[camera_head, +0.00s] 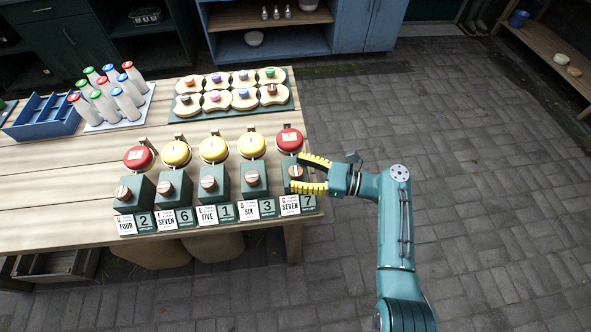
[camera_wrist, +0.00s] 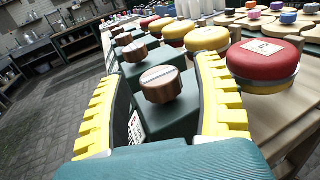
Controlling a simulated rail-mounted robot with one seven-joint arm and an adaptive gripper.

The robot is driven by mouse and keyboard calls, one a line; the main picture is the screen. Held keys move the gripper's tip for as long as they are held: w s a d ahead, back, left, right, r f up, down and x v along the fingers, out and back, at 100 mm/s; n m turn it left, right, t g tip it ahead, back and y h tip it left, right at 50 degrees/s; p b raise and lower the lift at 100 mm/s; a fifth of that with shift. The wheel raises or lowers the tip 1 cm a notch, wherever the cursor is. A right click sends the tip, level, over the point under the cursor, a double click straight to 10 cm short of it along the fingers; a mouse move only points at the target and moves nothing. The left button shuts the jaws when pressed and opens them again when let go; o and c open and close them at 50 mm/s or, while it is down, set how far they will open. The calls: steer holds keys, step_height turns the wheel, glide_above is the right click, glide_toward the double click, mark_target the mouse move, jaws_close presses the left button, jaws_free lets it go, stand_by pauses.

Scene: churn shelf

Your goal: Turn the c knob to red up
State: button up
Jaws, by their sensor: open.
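The rightmost of the row of green boxes carries a copper-brown knob (camera_head: 295,172). The small letter on its card (camera_head: 290,205) is too small to read surely. A red round disc (camera_head: 289,140) with a pale label is behind this box. My gripper (camera_head: 300,173) is open, its two yellow ribbed fingers reaching in from the right around this knob. In the wrist view the knob (camera_wrist: 160,84) sits between the open fingers, with a visible gap on each side. The red disc (camera_wrist: 264,60) is beside the right finger.
Several similar boxes with knobs stand to the left, such as the neighbouring one (camera_head: 254,176), with yellow and red discs behind. White bottles (camera_head: 106,92), a blue divided tray (camera_head: 45,117) and a green board (camera_head: 181,114) are farther back. The paved floor on the right is clear.

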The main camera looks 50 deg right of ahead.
steer(key=v, duration=1.1)
steer(key=shift+s, duration=0.1)
